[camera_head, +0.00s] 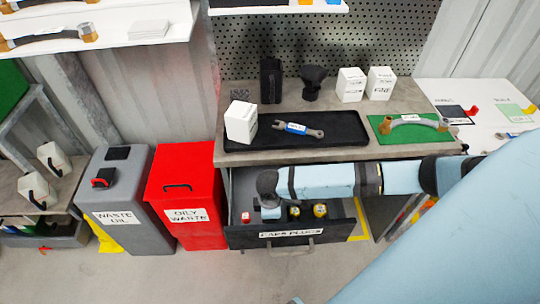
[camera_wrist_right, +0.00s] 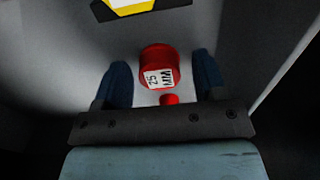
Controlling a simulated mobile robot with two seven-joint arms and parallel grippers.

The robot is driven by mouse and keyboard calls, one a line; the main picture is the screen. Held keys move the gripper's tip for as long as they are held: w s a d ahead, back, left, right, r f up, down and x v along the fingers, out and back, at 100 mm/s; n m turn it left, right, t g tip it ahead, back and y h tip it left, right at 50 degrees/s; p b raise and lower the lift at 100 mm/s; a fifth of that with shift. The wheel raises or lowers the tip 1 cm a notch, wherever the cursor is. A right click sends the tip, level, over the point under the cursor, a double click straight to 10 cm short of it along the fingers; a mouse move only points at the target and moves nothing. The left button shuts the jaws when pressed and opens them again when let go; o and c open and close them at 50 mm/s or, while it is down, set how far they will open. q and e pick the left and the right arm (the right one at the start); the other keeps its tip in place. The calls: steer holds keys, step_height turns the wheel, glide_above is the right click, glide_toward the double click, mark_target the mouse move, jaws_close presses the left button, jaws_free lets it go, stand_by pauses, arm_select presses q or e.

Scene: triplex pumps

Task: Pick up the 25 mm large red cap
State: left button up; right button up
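In the right wrist view, the large red cap (camera_wrist_right: 159,67) with a white "25 MM" label sits on the grey drawer floor. My right gripper (camera_wrist_right: 163,82) is open, with one dark blue finger on each side of the cap and a visible gap to both. A smaller red piece (camera_wrist_right: 170,99) lies just nearer the palm. In the head view, my right gripper (camera_head: 269,210) reaches down into the open drawer (camera_head: 290,238) labelled "CAPS PLUGS". A small red item (camera_head: 246,217) shows to its left; I cannot tell which red piece it is. My left gripper is not in view.
Two yellow-and-dark pieces (camera_head: 320,210) stand in the drawer to the right of the gripper. Above the drawer is a worktop with a black tray (camera_head: 345,128) holding a wrench (camera_head: 297,129) and a white box (camera_head: 240,122). A red bin (camera_head: 185,190) stands left of the drawer.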

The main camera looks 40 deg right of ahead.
steer(key=c, duration=0.8)
steer(key=shift+r, duration=0.1)
